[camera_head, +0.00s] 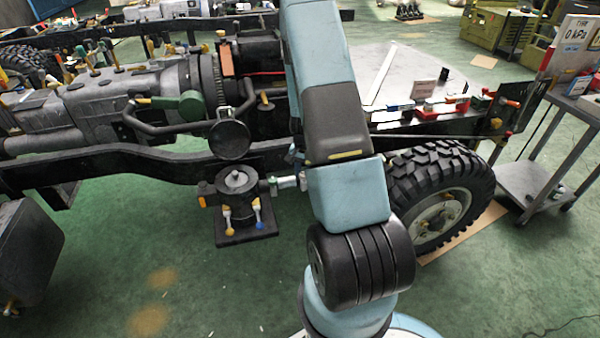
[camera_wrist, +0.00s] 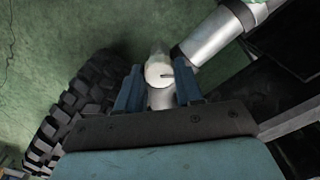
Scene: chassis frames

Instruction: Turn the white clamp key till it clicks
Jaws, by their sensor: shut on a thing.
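In the wrist view my gripper (camera_wrist: 158,86) has its two blue fingers on either side of the white clamp key (camera_wrist: 158,73), shut on it. The key shows a round white end with a short dark slit or mark on its right side. A silver cylinder (camera_wrist: 212,38) runs from beside the key to the upper right. In the head view a silver cylindrical fitting (camera_head: 288,183) sticks out to the right of a black mount below the frame rail. My arm hides the gripper and key there. Whether the key has turned cannot be told.
A black chassis rail (camera_head: 120,157) runs behind my arm. A knobbly tyre (camera_head: 440,190) stands just right of it and also shows in the wrist view (camera_wrist: 72,118). The black mount (camera_head: 236,205) has coloured handles. Green floor (camera_head: 190,285) is open in front; a grey trolley (camera_head: 540,185) stands right.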

